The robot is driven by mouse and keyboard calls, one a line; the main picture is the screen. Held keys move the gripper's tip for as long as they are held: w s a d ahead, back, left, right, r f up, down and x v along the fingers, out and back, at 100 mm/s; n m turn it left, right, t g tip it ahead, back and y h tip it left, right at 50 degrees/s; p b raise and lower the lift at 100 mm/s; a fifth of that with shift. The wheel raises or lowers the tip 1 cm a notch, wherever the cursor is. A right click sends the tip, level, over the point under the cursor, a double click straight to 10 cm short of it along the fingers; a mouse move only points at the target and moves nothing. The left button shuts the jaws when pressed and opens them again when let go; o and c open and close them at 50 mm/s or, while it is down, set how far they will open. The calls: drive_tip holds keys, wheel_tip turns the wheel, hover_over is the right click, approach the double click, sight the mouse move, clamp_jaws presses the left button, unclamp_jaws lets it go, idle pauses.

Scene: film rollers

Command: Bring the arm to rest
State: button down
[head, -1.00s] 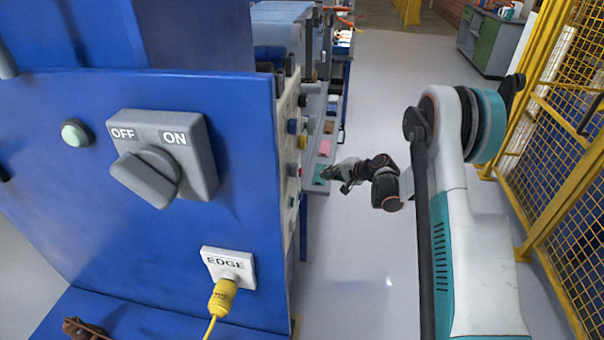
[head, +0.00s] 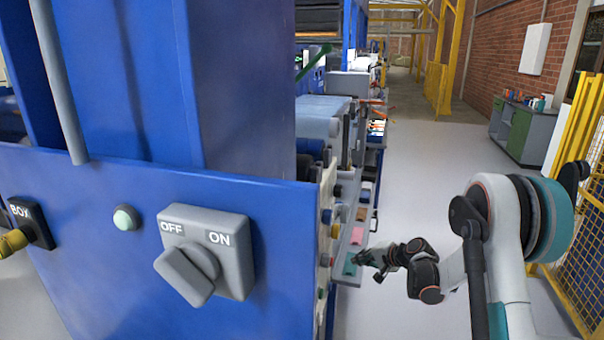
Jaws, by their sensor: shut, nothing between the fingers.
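My gripper (head: 366,259) is small in the head view, right of the blue machine's near panel. It points left toward the machine's side, near a shelf with coloured patches. Its fingers are shut with nothing visible between them. My white and teal arm (head: 510,265) stands bent at the right, its forearm reaching left and away. Whether the gripper touches the shelf (head: 349,238) cannot be told.
The blue machine (head: 90,215) fills the left, with a grey OFF/ON knob (head: 207,255) on its panel. A yellow mesh fence (head: 578,250) stands close on the right. Grey floor (head: 425,170) lies clear between them. A green cabinet (head: 522,130) stands by the brick wall.

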drive_tip(key=s+a+r+n+g+h, duration=0.1)
drive_tip(key=s+a+r+n+h, duration=0.1)
drive_tip(key=s+r, duration=0.8)
drive_tip(key=s+a+r+n+h, duration=0.1)
drive_tip(key=s+a+r+n, duration=0.1)
drive_tip(key=s+r, duration=0.85)
drive_tip(key=s+d+n+h, duration=0.2)
drive_tip(key=s+n+h, duration=0.1)
drive_tip(key=s, duration=2.2)
drive_tip(key=shift+s+d+r+n+g+h, duration=0.25)
drive_tip(key=shift+r+n+g+h, duration=0.1)
drive_tip(key=shift+n, duration=0.45)
drive_tip(key=shift+a, duration=0.1)
